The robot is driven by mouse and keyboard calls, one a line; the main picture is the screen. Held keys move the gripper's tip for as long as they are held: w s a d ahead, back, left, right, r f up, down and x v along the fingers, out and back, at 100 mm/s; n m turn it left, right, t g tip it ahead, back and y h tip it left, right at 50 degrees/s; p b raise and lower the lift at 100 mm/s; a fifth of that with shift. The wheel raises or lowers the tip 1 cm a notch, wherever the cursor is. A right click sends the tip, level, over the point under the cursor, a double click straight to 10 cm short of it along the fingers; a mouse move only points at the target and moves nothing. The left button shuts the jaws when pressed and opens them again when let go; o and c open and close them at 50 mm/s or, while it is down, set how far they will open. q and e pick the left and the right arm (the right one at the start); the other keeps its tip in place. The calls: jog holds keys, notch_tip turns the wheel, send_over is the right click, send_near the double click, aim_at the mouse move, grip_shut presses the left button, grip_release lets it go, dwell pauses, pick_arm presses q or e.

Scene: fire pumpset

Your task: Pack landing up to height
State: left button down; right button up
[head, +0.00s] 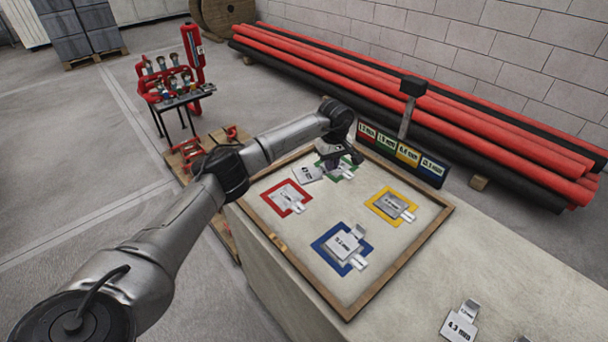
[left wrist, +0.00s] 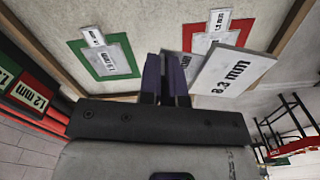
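My left gripper (head: 326,160) is over the far part of a wood-framed tray (head: 441,222). In the left wrist view its dark fingers (left wrist: 166,80) are close together on a grey shim plate (left wrist: 236,70), marked about 8.3 or 6.3 mm. This plate is tilted and seems raised over the tray; it also shows in the head view (head: 306,174). Tabbed plates lie on the red square (head: 270,198), green square (left wrist: 130,50), yellow square (head: 375,203) and blue square (head: 325,258). The plates on blue look stacked. My right gripper is out of view.
A coloured label board (head: 400,152) stands at the tray's far edge. Loose plates, one marked 4.3 mm (head: 460,322), lie on the pale bench at lower right. Red and black pipes (head: 480,130) lie behind. A red pipe assembly and small table (head: 182,98) stand at back left.

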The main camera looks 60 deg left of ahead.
aim_at(304, 187)
pick_arm(q)
jog(key=s+a+f+n, duration=0.1)
jog(key=a+f, duration=0.1)
jog(key=a, duration=0.1)
jog(key=s+a+f+n+b, duration=0.1)
jog(key=a+f, duration=0.1)
jog(key=a, duration=0.1)
jog(key=s+a+f+n+b, duration=0.1)
jog(key=s+a+f, duration=0.1)
jog(key=a, duration=0.1)
jog(key=shift+s+n, duration=0.1)
jog(key=shift+n, duration=0.2)
jog(key=shift+p, duration=0.3)
jog(key=shift+f+b, duration=1.45)
jog(key=shift+f, duration=1.5)
jog(key=shift+f, duration=0.15)
jog(key=shift+f+b, duration=0.3)
jog(key=shift+f, duration=0.1)
